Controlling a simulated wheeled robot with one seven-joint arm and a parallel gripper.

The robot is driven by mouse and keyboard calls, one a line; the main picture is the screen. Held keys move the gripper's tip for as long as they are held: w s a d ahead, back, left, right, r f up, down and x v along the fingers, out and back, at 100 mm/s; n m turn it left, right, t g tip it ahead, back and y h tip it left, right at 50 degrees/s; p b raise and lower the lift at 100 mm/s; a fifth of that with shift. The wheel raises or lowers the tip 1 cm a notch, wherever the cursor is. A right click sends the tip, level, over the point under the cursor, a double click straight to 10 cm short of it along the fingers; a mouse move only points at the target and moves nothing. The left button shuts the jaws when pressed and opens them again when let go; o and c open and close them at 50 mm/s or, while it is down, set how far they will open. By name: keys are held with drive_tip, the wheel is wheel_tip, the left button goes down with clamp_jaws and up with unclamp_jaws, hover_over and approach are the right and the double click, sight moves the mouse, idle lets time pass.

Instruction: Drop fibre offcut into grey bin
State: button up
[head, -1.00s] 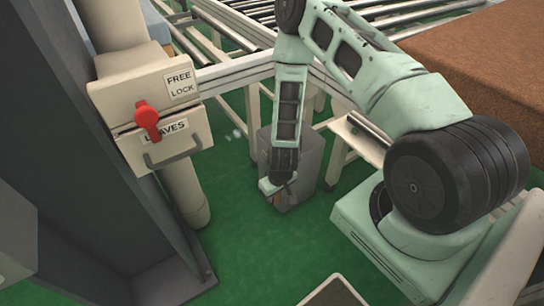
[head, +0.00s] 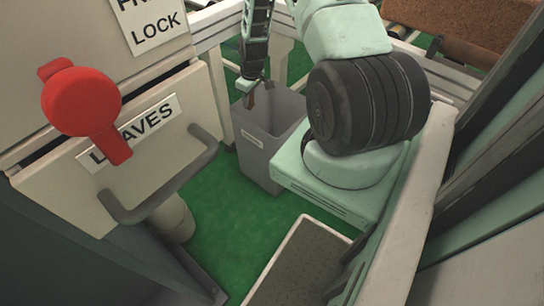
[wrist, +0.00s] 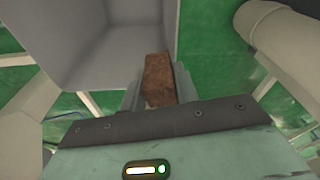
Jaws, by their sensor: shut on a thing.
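The grey bin (head: 262,150) stands on the green floor in the head view, open at the top, with a small label on its front. My gripper (head: 249,100) points down at the bin's left rim. It is shut on the brown fibre offcut (wrist: 158,80), which shows between the fingers in the wrist view. In the wrist view the bin's grey inside (wrist: 105,30) lies just beyond the offcut, and the offcut's far end overlaps the bin's edge. I cannot tell how far the offcut is over the opening.
A pale cabinet with a red lever (head: 82,100) and a drawer handle (head: 165,185) stands close on the left. A speckled tray (head: 300,262) lies at the front. A roller conveyor frame and a brown block (head: 455,28) are behind. Green floor (head: 225,215) is free before the bin.

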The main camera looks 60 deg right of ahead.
drive_tip(key=s+d+b, duration=0.3)
drive_tip(key=s+d, duration=0.1)
drive_tip(key=d, duration=0.7)
wheel_tip(320, 180, down, 7)
drive_tip(key=b, duration=0.5)
drive_tip(key=shift+s+d, duration=0.15)
drive_tip(key=shift+s, duration=0.05)
drive_tip(key=shift+r, duration=0.15)
drive_tip(key=o, duration=1)
drive_tip(key=shift+o, duration=0.2)
wheel_tip(320, 180, up, 17)
drive_tip(key=s+p, duration=0.2)
drive_tip(key=p, duration=0.1)
drive_tip(key=shift+s+p, duration=0.3)
drive_tip(key=shift+p, duration=0.05)
drive_tip(key=shift+d+r, duration=0.15)
drive_tip(key=shift+r, duration=0.05)
